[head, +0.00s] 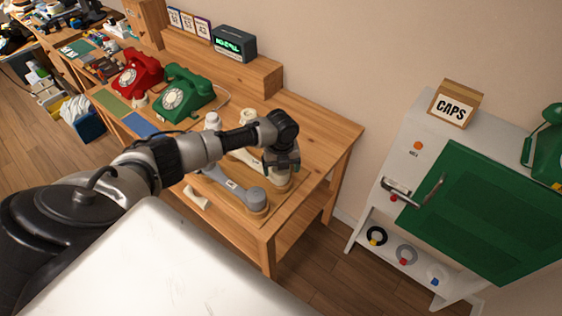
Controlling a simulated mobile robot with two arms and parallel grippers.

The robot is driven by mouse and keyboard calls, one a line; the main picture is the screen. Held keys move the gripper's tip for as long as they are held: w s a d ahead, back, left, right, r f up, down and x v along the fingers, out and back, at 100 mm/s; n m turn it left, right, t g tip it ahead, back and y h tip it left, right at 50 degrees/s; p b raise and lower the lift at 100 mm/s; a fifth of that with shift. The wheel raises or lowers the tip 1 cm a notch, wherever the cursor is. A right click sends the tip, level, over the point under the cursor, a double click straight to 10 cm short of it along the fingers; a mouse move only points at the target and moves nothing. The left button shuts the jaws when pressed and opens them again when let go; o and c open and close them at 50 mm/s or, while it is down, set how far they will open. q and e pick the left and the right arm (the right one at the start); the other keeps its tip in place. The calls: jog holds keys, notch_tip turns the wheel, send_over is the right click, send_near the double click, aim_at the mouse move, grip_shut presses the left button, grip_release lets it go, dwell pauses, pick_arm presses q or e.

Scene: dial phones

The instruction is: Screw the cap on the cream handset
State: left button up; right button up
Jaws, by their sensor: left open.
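The cream handset (246,157) lies on the wooden workbench, partly hidden behind my left arm and gripper. Its near end shows just below my left gripper (285,167), which is open over it; I cannot tell whether they touch. A grey handset (230,187) lies in front of it, with its round end toward the bench's near edge. A small cream round piece (248,116) stands behind my wrist; I cannot tell if it is a cap. My right gripper is out of view.
A green phone (185,95), a red phone (137,72) and a digital clock (234,43) are at the back left. A box marked CAPS (455,104) stands on a white cabinet with a green door (490,210). The bench's right end (325,135) is clear.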

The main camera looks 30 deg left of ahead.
pick_arm(q)
jog(key=shift+r+n+p, duration=0.15)
jog(key=shift+n+p, duration=0.2)
jog(key=shift+n, duration=0.65)
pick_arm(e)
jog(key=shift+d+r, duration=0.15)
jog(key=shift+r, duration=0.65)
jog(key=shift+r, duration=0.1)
pick_arm(q)
jog(key=c, duration=0.9)
jog(key=shift+o, duration=0.2)
jog(key=m, duration=0.1)
jog(key=m+b, duration=0.1)
jog(key=shift+f+m, duration=0.25)
jog(key=shift+m, duration=0.15)
jog(key=m, duration=0.2)
jog(key=shift+m+b, duration=0.3)
jog(key=shift+b, duration=0.1)
jog(key=shift+r+m, duration=0.1)
jog(key=shift+m, duration=0.5)
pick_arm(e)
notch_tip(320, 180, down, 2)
